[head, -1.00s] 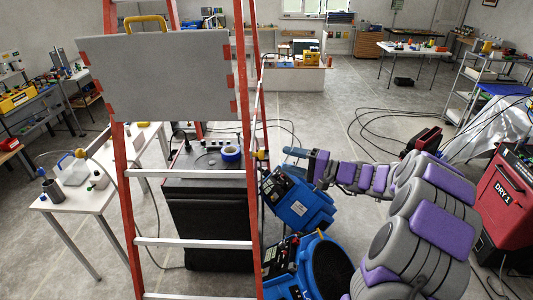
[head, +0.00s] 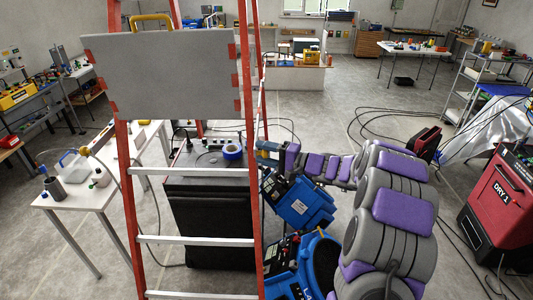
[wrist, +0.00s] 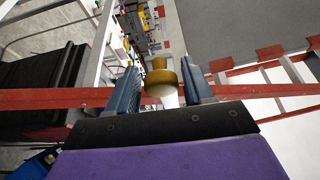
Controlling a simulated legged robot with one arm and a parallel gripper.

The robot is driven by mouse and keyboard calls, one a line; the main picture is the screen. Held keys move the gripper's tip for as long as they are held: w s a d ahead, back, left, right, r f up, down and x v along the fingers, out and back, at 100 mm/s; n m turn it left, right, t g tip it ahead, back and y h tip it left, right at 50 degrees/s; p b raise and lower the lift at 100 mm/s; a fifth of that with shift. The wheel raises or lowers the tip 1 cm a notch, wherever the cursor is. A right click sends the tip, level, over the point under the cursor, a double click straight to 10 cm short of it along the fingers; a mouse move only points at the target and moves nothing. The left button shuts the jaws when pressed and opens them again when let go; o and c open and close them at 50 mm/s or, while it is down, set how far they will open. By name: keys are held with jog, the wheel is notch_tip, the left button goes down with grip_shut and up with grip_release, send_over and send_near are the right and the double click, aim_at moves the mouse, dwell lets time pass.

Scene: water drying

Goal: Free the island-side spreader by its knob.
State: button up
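The red stepladder (head: 128,210) with pale rungs stands in front of me in the head view. In the wrist view a brass-yellow knob (wrist: 161,80) with a pale stem or bar end under it sits between my two fingers. My gripper (wrist: 160,68) is open around the knob, with a visible gap on both sides. In the head view my gripper (head: 267,150) is at the ladder's right red rails, and the knob is hidden or too small to tell there. The spreader bar itself is hard to make out.
A grey board (head: 160,75) hangs across the ladder. A black cabinet (head: 208,220) with blue tape on top stands behind it. Blue machines (head: 298,203) lie below my arm. A white table (head: 95,195) is at left, a red dryer (head: 500,200) at right.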

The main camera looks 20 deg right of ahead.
jog(key=shift+a, duration=0.3)
jog(key=shift+c, duration=1.4)
jog(key=shift+d, duration=0.3)
grip_shut()
jog(key=shift+f, duration=0.1)
jog(key=f+n+b, duration=0.1)
jog(key=b, duration=0.2)
jog(key=f+n+b, duration=0.1)
jog(key=f+b, duration=0.1)
jog(key=b, duration=0.2)
jog(key=f+b, duration=0.1)
jog(key=b, duration=0.3)
jog(key=shift+w+d+f+n+t+y, duration=0.2)
jog(key=shift+w+n+t+y, duration=0.1)
jog(key=shift+n, duration=0.1)
jog(key=shift+o, duration=0.6)
grip_release()
jog(key=shift+s, duration=0.1)
jog(key=o, duration=0.3)
jog(key=shift+d, duration=0.6)
jog(key=shift+o, duration=0.2)
jog(key=p+v, duration=0.1)
jog(key=v, duration=1.6)
jog(key=shift+d+f, duration=0.3)
jog(key=shift+d, duration=0.15)
